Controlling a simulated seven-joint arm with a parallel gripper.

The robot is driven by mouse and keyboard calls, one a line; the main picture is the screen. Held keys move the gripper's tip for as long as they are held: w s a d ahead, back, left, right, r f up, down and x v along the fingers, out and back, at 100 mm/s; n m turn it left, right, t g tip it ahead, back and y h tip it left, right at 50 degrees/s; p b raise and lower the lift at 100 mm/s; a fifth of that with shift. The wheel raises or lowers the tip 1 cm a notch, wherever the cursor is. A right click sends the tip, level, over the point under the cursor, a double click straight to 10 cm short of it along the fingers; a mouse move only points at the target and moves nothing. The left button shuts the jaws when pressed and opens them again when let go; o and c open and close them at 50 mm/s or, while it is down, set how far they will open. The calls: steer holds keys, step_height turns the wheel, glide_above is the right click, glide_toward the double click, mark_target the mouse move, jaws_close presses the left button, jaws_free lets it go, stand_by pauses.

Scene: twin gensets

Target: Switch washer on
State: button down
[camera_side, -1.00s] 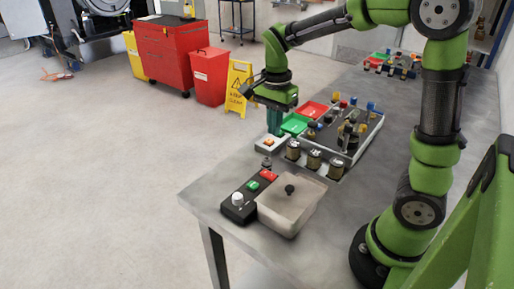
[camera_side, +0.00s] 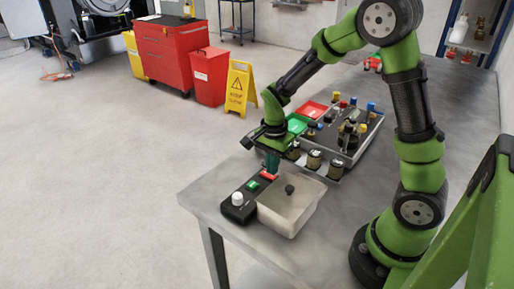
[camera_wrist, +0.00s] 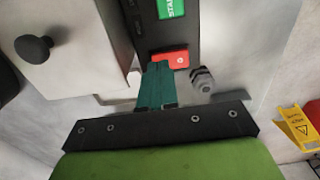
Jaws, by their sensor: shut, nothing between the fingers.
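The washer is a pale bin with a lid (camera_side: 292,208) and a round black knob (camera_side: 289,189), beside a black control panel (camera_side: 245,197). The panel carries a white dial (camera_side: 237,199), a green START button (camera_side: 253,185) and a red button (camera_side: 268,174). In the wrist view the green button (camera_wrist: 171,8) is at the top edge and the red button (camera_wrist: 170,58) is just beyond my fingertips. My gripper (camera_wrist: 158,68) is shut and empty, its teal fingers over the near edge of the red button. I cannot tell whether they touch it.
A grey cable gland (camera_wrist: 203,80) sticks out near the panel's end. A metal tray (camera_side: 340,140) with bottles and small parts stands behind the washer, with red (camera_side: 312,110) and green (camera_side: 297,125) bins. The table's front left corner is bare.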

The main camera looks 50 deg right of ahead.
steer(key=shift+f, duration=0.55)
steer(key=shift+s+f, duration=0.1)
steer(key=shift+f, duration=0.1)
steer(key=shift+w+r, duration=0.25)
steer(key=shift+w, duration=0.55)
steer(key=shift+r, duration=0.15)
step_height(320, 180, up, 14)
steer(key=s, duration=0.2)
stand_by(0.3)
